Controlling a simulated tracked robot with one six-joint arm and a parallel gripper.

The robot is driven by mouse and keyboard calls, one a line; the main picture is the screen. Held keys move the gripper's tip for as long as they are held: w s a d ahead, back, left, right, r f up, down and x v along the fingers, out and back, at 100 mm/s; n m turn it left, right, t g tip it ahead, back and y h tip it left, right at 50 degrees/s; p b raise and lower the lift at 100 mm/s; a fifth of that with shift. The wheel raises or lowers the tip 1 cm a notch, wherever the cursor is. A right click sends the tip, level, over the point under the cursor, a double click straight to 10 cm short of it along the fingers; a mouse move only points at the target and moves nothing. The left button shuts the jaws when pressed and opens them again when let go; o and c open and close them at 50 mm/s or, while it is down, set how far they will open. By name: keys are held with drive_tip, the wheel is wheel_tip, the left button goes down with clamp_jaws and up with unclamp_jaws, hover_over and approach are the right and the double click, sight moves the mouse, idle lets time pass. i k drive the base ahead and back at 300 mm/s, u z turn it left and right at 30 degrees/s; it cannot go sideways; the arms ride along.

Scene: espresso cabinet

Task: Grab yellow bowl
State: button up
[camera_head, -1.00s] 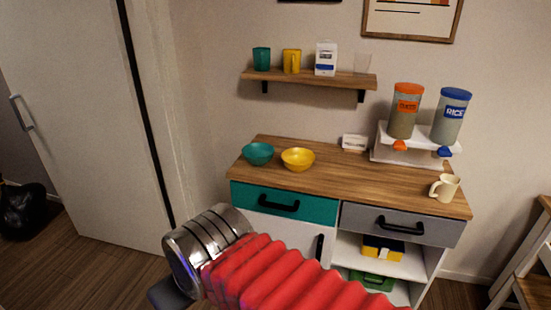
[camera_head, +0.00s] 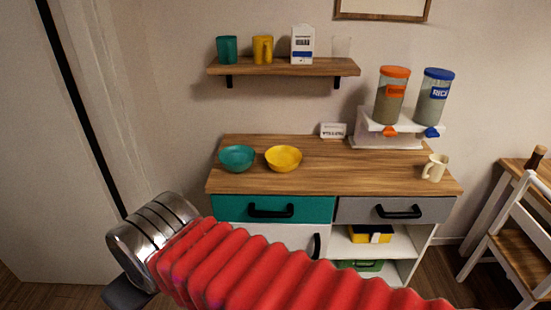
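The yellow bowl (camera_head: 284,159) stands upright on the wooden top of the cabinet (camera_head: 330,182), towards its left half. A teal bowl (camera_head: 237,159) stands just to its left. My arm, with a red ribbed sleeve and a silver end, crosses the lower part of the picture in front of the cabinet. Only a small dark part of my gripper (camera_head: 127,292) shows at the lower left, below the silver end. It is apart from the bowls, and its fingers cannot be made out.
A shelf (camera_head: 285,67) with cups and a white box hangs above the bowls. Two dispensers (camera_head: 392,97) stand at the back right, and a cream mug (camera_head: 435,167) at the right. A chair (camera_head: 515,235) stands far right. The middle of the cabinet top is clear.

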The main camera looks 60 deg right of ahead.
sight(281, 160)
drive_tip(key=z, duration=0.4)
drive_tip(key=i, duration=0.6)
drive_tip(key=z, duration=0.7)
drive_tip(key=i, duration=0.5)
drive_tip(key=z, duration=0.3)
